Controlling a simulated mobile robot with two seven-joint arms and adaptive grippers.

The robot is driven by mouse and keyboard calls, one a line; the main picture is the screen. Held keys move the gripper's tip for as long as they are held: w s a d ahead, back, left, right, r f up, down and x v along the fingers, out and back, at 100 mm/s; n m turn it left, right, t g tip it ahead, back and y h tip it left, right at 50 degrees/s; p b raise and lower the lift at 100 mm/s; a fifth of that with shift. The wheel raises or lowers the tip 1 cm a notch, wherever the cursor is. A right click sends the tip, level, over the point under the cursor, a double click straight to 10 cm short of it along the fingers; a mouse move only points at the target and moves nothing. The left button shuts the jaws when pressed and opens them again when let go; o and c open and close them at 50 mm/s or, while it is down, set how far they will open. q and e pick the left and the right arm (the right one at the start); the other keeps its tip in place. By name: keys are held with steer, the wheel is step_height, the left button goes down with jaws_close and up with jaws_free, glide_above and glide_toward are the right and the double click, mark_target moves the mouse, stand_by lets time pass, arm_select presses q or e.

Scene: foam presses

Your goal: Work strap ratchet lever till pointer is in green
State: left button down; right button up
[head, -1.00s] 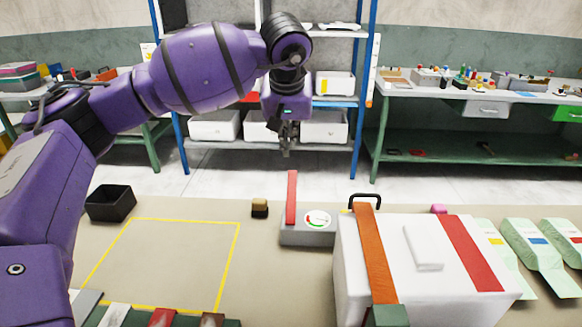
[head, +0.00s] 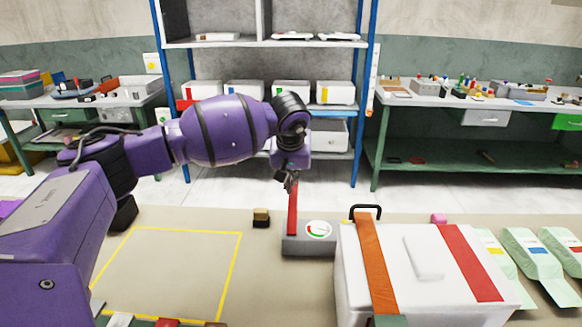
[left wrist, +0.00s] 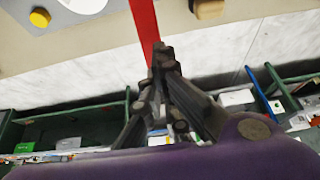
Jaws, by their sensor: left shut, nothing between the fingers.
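The ratchet's red lever (head: 292,214) stands upright at the left end of a grey block (head: 303,245). A round white dial (head: 318,230) with red and green marks sits on the block; its pointer is too small to read. My left gripper (head: 290,182) is shut and empty at the lever's upper end. In the left wrist view the fingertips (left wrist: 163,54) overlap the red lever (left wrist: 143,22); I cannot tell whether they touch it. A white box (head: 400,290) carries an orange strap (head: 373,255) and a red strap (head: 468,262). My right gripper is out of view.
A small brown-and-black block (head: 261,217) stands left of the lever. A yellow outline (head: 238,262) marks bare table at left. Green wedge-shaped pieces (head: 525,251) lie at right. Shelves (head: 265,43) and benches stand behind.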

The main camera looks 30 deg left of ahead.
arm_select(q)
steer(key=shift+w+a+f, duration=0.1)
steer(key=shift+w+f, duration=0.15)
steer(key=shift+f, duration=0.35)
steer(key=shift+f, duration=0.1)
